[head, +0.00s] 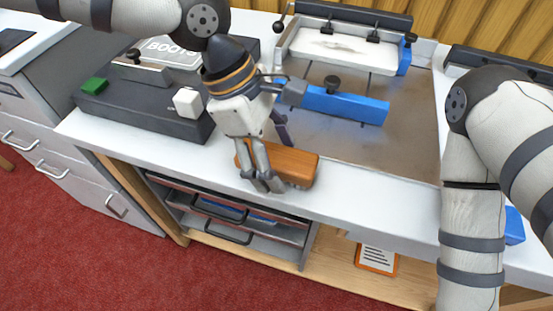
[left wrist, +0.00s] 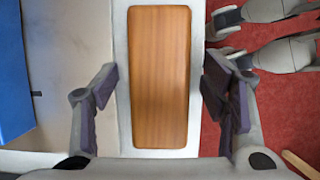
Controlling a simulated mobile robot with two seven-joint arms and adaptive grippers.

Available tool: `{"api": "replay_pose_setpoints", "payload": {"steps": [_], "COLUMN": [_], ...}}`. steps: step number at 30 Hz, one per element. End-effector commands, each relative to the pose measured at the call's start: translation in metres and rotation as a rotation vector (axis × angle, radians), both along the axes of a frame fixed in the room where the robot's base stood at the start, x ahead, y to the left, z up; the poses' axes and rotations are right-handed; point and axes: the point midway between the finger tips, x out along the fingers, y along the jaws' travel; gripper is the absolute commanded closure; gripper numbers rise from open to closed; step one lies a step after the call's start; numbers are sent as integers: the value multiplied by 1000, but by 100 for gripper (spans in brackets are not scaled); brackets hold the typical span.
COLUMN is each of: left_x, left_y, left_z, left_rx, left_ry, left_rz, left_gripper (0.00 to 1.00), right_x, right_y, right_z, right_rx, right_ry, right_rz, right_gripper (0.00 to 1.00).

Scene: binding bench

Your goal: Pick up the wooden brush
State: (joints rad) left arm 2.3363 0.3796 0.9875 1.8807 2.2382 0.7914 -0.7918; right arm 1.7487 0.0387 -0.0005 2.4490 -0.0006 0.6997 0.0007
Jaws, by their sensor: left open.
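The wooden brush (head: 292,165), a brown block with rounded corners, lies on the white front strip of the bench. In the left wrist view the brush (left wrist: 159,75) lies lengthwise between my fingers. My left gripper (head: 262,184) points down at it from above. It is open, with one finger on each long side of the brush (left wrist: 163,95). A gap shows on both sides in the wrist view. The head view does not show my right gripper; grey finger-like parts at the wrist view's upper right seem to be it.
A dark machine (head: 140,105) with a green button and white knob stands left of the brush. Behind is a metal plate (head: 410,130) with a blue bar (head: 345,106). My right arm stands over the bench's right side. Drawers and a shelf are below.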

Motion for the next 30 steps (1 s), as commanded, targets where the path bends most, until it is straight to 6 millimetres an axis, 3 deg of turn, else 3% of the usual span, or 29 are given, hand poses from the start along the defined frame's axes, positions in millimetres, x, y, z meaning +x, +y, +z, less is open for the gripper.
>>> {"api": "replay_pose_setpoints", "payload": {"steps": [20,27,30], "left_x": [0,0,0], "left_y": [0,0,0], "left_z": [-5,-5,-5], "left_rx": [0,0,0], "left_ry": [0,0,0], "left_rz": [0,0,0], "left_gripper": [33,88,88], "right_x": [2,2,2], "right_y": [0,0,0], "right_z": [2,2,2], "right_rx": [0,0,0], "right_ry": [-6,-6,-6], "right_rz": [0,0,0], "right_gripper": [100,100,100]}}
